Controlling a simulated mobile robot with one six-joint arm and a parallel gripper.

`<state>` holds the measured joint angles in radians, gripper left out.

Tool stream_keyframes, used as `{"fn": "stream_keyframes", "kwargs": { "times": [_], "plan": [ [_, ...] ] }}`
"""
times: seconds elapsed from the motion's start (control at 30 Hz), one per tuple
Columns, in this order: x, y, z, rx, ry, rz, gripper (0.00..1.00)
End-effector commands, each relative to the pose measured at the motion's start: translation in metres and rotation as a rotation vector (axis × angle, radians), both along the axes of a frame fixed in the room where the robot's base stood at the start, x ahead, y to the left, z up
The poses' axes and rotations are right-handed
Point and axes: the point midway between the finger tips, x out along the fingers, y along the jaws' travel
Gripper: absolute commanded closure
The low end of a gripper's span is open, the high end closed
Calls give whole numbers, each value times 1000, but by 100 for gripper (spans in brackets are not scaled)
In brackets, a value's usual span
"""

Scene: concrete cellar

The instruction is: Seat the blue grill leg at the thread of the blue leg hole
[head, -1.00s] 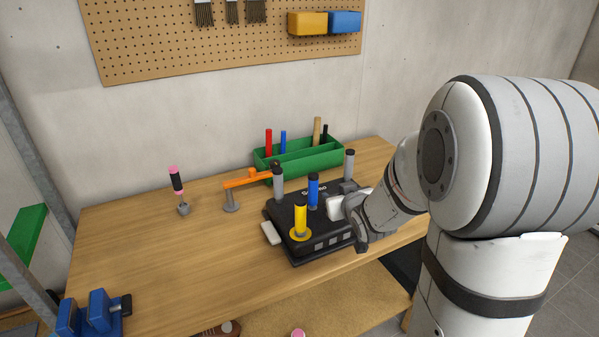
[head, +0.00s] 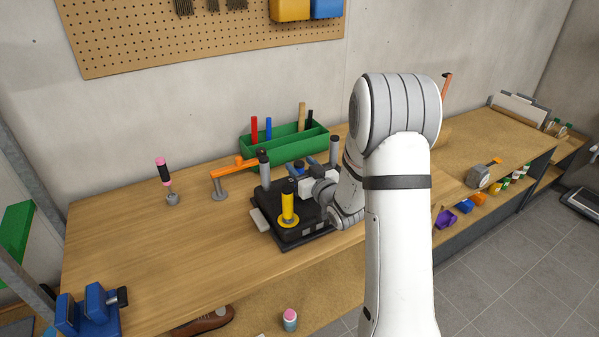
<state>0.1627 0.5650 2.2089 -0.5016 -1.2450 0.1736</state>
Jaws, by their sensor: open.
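The black upturned grill body (head: 267,208) lies on the wooden bench. A yellow leg (head: 288,203) stands upright in a yellow ring at its front corner. Grey posts with dark tops stand at its left (head: 264,170) and back right (head: 334,150). The blue leg (head: 304,164) shows only as a bit of blue behind my gripper. Its lower end and the blue leg hole are hidden, so I cannot tell how it sits. My gripper (head: 300,179) is open over the middle of the grill body, close to the blue leg; its fingertips are hard to make out.
A green tool caddy (head: 285,148) stands behind the grill. An orange arm on a grey stand (head: 220,185) and a pink-and-black handled tool (head: 165,180) stand to the left. A blue vise (head: 92,312) sits at the front left. The bench's left middle is clear.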

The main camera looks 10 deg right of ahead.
Motion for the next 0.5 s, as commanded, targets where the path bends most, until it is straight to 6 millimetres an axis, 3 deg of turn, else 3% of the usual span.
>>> {"fn": "stream_keyframes", "kwargs": {
  "times": [0.13, 0.37, 0.5],
  "plan": [
    [16, 5, 1, 1, 0, 0, 49],
    [18, 6, 0, 0, 0, -1, 49],
    [18, 6, 0, 0, 0, 0, 58]
  ]
}}
